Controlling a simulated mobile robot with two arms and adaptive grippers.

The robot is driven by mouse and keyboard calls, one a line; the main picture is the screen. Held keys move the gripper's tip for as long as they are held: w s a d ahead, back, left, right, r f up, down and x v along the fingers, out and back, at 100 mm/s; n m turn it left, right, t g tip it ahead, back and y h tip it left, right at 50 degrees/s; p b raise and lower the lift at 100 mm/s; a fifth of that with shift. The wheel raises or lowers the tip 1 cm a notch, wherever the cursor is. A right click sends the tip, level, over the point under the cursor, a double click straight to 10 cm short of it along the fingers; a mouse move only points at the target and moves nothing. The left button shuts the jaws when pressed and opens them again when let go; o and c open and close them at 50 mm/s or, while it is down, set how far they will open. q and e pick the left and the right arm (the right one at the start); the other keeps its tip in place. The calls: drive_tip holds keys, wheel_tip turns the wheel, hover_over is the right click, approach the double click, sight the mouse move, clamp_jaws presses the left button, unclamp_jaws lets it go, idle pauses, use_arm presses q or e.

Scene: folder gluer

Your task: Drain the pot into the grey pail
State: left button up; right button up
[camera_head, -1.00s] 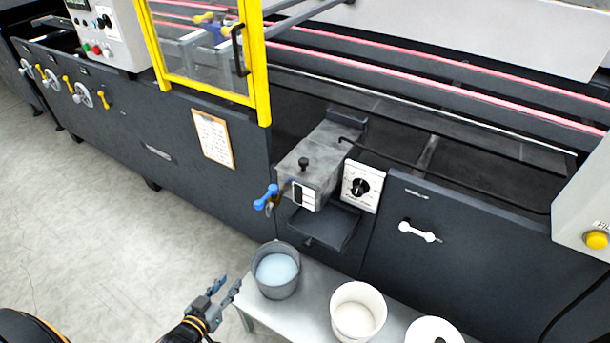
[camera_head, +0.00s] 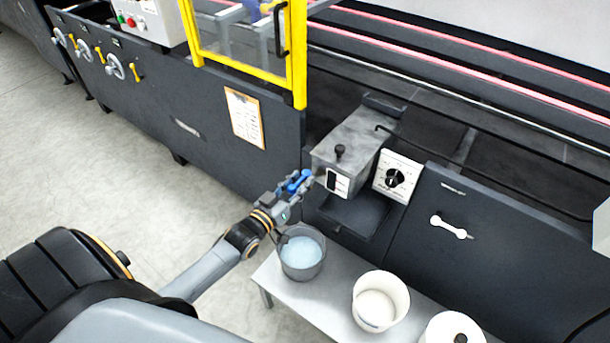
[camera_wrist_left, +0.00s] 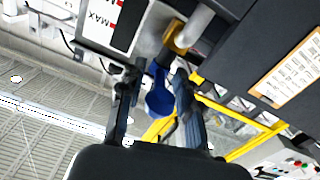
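The pot is the grey metal box (camera_head: 352,140) on the machine front, with a black knob on its lid and a white level label; "MAX" reads on the label (camera_wrist_left: 122,22) in the left wrist view. Its blue valve handle (camera_head: 303,183) is at its left, on a brass valve body (camera_wrist_left: 174,37). My left gripper (camera_head: 293,184) is at the handle. In the left wrist view the blue handle (camera_wrist_left: 158,97) lies between the two open fingers, with gaps visible. The grey pail (camera_head: 302,270) stands on the bench below, holding pale blue liquid. My right gripper is not in view.
A low grey bench (camera_head: 328,297) carries the pails. A white bucket (camera_head: 378,312) and a white round item (camera_head: 452,330) stand right of the grey pail. A dark ledge (camera_head: 352,214) juts out under the pot. A dial panel (camera_head: 396,178) is right of it.

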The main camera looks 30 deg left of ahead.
use_arm(q)
drive_tip(key=shift+w+d, duration=0.1)
drive_tip(key=shift+w, duration=1.3)
drive_tip(key=shift+c, duration=0.4)
clamp_jaws()
drive_tip(key=shift+s+d, duration=0.1)
